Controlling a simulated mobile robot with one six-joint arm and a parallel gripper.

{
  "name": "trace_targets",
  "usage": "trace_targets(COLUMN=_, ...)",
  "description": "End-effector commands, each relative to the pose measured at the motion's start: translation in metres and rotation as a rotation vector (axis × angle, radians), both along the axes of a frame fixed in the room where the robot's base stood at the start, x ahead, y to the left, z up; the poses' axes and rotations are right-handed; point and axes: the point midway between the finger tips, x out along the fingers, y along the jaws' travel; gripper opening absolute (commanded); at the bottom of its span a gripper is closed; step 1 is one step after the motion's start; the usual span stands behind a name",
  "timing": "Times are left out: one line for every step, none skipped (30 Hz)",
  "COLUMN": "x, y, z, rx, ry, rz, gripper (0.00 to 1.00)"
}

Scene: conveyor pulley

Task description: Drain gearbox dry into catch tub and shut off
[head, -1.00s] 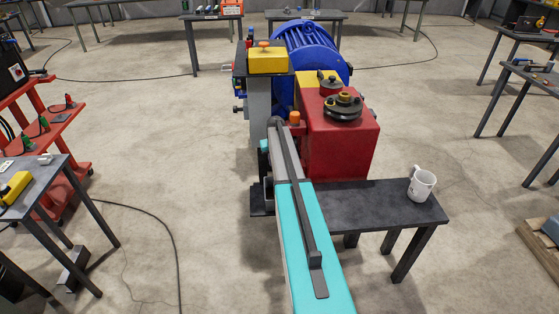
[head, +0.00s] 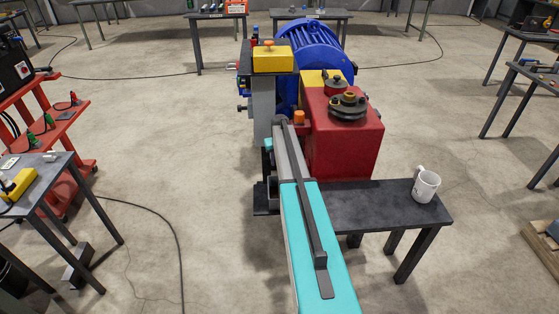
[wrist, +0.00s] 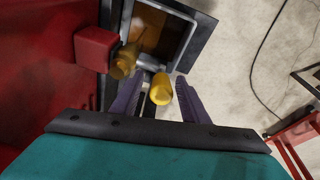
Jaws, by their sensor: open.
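The red gearbox (head: 345,150) stands on a dark bench in the head view; its red side (wrist: 35,60) fills the left of the wrist view. A brass drain cock (wrist: 124,62) sticks out of a red boss there. A yellow handle (wrist: 161,90) lies between the fingers of my gripper (wrist: 158,98). The fingers are open, one on each side of it, with no clear contact. Beyond is a square grey catch tub (wrist: 182,65) with brown inside; I cannot tell its oil level. In the head view my gripper is hidden.
A blue motor (head: 312,55) and a yellow block (head: 272,60) are behind. A red cart (head: 62,135) and grey table (head: 50,185) stand left. A black cable lies on the floor.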

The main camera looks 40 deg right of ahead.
Motion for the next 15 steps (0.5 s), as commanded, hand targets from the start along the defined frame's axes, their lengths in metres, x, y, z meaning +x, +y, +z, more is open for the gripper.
trace_targets(x=0.0, y=0.0, z=0.002, rx=0.0, ry=0.0, rz=0.0, gripper=0.41)
trace_targets(x=-0.001, y=0.001, z=0.003, rx=0.0, ry=-0.001, rz=0.0, gripper=0.41)
trace_targets(x=-0.001, y=0.001, z=0.005, rx=0.0, ry=-0.001, rz=0.0, gripper=0.41)
trace_targets(x=-0.001, y=0.001, z=0.006, rx=0.001, ry=-0.001, rz=0.0, gripper=0.41)
trace_targets(x=-0.002, y=0.002, z=0.008, rx=0.001, ry=-0.001, rz=0.0, gripper=0.41)
trace_targets(x=-0.003, y=0.002, z=0.011, rx=0.0, ry=-0.001, rz=0.0, gripper=0.41)
trace_targets(x=-0.003, y=0.002, z=0.014, rx=0.0, ry=-0.001, rz=0.0, gripper=0.41)
trace_targets(x=-0.004, y=0.003, z=0.017, rx=-0.001, ry=-0.002, rz=0.0, gripper=0.41)
trace_targets(x=-0.005, y=0.004, z=0.022, rx=-0.001, ry=-0.002, rz=0.001, gripper=0.41)
trace_targets(x=-0.006, y=0.005, z=0.025, rx=-0.001, ry=-0.002, rz=0.001, gripper=0.41)
trace_targets(x=-0.006, y=0.006, z=0.029, rx=-0.001, ry=-0.002, rz=0.001, gripper=0.41)
trace_targets(x=-0.008, y=0.006, z=0.034, rx=-0.001, ry=-0.002, rz=0.001, gripper=0.41)
trace_targets(x=-0.009, y=0.007, z=0.038, rx=-0.001, ry=-0.002, rz=0.001, gripper=0.41)
trace_targets(x=-0.009, y=0.007, z=0.042, rx=-0.001, ry=-0.002, rz=0.001, gripper=0.41)
trace_targets(x=-0.011, y=0.008, z=0.048, rx=-0.001, ry=-0.002, rz=0.001, gripper=0.41)
